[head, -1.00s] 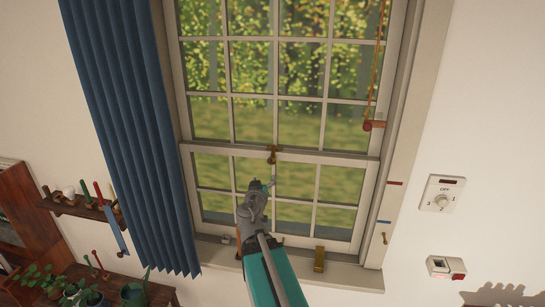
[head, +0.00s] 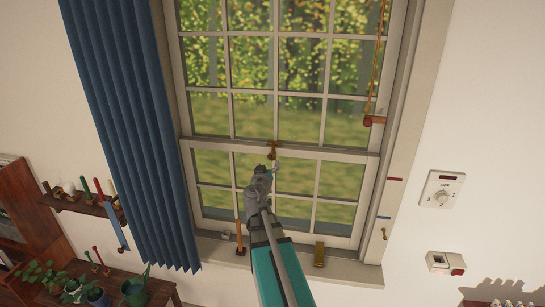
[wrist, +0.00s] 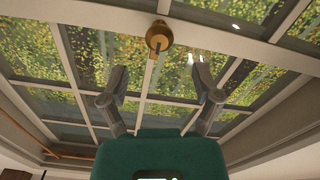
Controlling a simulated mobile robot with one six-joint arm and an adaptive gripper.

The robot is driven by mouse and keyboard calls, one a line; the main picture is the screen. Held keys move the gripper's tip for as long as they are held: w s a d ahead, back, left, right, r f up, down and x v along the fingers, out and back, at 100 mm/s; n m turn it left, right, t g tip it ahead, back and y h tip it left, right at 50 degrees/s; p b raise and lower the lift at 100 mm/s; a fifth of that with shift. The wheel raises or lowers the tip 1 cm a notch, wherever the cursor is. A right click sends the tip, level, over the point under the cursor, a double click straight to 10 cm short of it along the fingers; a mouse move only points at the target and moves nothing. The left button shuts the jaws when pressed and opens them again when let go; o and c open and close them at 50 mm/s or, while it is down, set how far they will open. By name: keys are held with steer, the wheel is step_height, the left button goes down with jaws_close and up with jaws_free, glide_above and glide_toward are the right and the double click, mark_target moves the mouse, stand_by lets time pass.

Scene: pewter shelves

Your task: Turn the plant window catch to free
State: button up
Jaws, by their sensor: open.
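The brass window catch (head: 273,150) sits on the meeting rail in the middle of the sash window (head: 330,152). In the wrist view the catch (wrist: 159,40) shows as a round brass piece with a small stem, beyond and between my fingertips. My gripper (head: 273,168) is just below the catch in the head view, apart from it as far as I can see. In the wrist view my gripper (wrist: 160,78) has its two grey fingers spread wide with nothing between them. The catch's exact turn is hard to read.
A blue curtain (head: 130,130) hangs left of the window. A wooden block with a cord (head: 374,121) is at the right frame. A brass piece (head: 319,254) and a wooden-handled tool (head: 240,238) stand on the sill. A dial (head: 441,197) is on the right wall.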

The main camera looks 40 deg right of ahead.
mark_target(271, 157)
steer(key=x, duration=0.7)
steer(key=shift+w, duration=0.1)
